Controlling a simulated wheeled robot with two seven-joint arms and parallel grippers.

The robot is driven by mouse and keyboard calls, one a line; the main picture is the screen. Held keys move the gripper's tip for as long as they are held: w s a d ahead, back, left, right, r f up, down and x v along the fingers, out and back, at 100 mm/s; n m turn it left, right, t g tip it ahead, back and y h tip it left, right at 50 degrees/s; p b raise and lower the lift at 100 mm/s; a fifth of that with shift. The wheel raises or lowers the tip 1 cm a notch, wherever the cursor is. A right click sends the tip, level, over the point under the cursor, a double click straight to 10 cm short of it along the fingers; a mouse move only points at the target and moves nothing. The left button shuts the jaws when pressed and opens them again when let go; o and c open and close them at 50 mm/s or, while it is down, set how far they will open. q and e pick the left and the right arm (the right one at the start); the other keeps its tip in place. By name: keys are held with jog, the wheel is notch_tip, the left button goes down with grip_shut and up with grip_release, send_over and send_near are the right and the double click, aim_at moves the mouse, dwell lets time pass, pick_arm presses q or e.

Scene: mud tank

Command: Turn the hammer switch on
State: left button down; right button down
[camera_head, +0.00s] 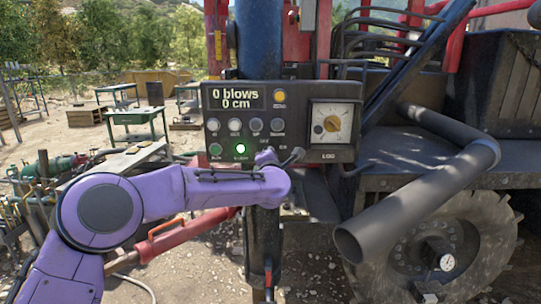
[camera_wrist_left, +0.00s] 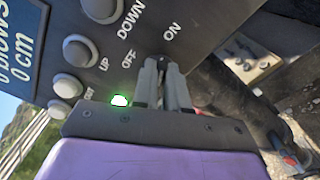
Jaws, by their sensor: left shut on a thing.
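The control panel (camera_head: 214,97) is a dark box with a display reading "0 blows 0 cm", and its lower face shows a lit green lamp (camera_head: 240,148). My left arm reaches in from the left, with the left gripper (camera_head: 268,156) at the lower part of the panel. In the left wrist view, the left gripper (camera_wrist_left: 165,64) has its fingers close together at the panel, by the OFF and ON labels. It is shut on the hammer switch, which is mostly hidden between the fingers, so its exact position cannot be told. My right gripper is not in view.
A thick grey pipe (camera_head: 400,212) and a large tyre (camera_head: 487,240) stand to the right. A red cylinder (camera_head: 190,236) runs below my arm. Green tables (camera_head: 137,117) stand behind on open ground.

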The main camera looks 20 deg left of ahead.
pick_arm(q)
jog(key=shift+d+m, duration=0.1)
jog(key=shift+m, duration=0.5)
jog(key=c, duration=1.2)
grip_release()
jog(key=shift+o, duration=0.2)
jog(key=shift+d, duration=0.1)
jog(key=shift+f, duration=0.1)
jog(key=b+v, duration=0.4)
jog(key=v, duration=0.6)
jog(key=shift+s, duration=0.25)
jog(key=shift+m, duration=0.3)
